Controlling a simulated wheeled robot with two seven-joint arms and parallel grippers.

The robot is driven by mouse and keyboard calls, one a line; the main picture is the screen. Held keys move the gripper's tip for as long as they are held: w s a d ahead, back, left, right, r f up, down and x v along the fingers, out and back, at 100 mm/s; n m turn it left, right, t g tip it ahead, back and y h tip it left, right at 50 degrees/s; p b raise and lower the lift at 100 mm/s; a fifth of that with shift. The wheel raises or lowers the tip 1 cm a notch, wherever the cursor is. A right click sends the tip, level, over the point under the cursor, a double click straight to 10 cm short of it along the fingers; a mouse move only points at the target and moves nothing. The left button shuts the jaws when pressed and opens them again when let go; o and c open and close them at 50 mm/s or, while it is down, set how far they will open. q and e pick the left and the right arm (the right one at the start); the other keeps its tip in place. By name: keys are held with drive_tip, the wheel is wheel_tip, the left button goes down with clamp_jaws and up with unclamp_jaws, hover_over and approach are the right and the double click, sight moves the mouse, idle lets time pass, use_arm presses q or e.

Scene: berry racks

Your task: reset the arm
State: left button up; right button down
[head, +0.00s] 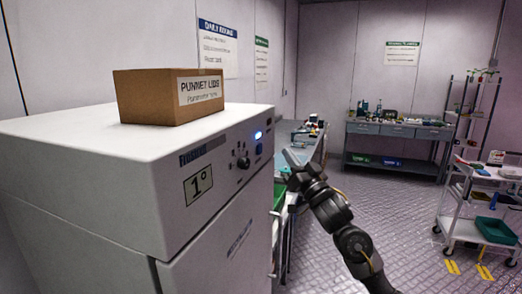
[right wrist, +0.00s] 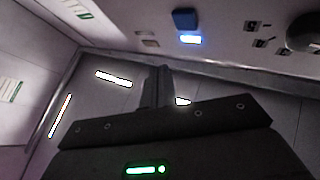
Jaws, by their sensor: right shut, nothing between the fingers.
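My right arm comes in from the lower right in the head view. Its gripper (head: 291,157) is raised beside the front right edge of a white cabinet (head: 90,160), near the lit control panel. The fingers are together and hold nothing. In the right wrist view the closed fingers (right wrist: 158,75) point up toward the ceiling lights, with the cabinet's panel above them. I cannot tell from these views whether the gripper touches the cabinet; it looks apart from it. My left gripper is not in view.
A cardboard box (head: 150,97) labelled punnet lids sits on the cabinet. Behind my arm is a bench (head: 308,145) with items. A workbench (head: 395,130) stands at the back wall, and a white cart (head: 455,205) at the right. The floor between is clear.

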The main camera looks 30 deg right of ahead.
idle(0.3)
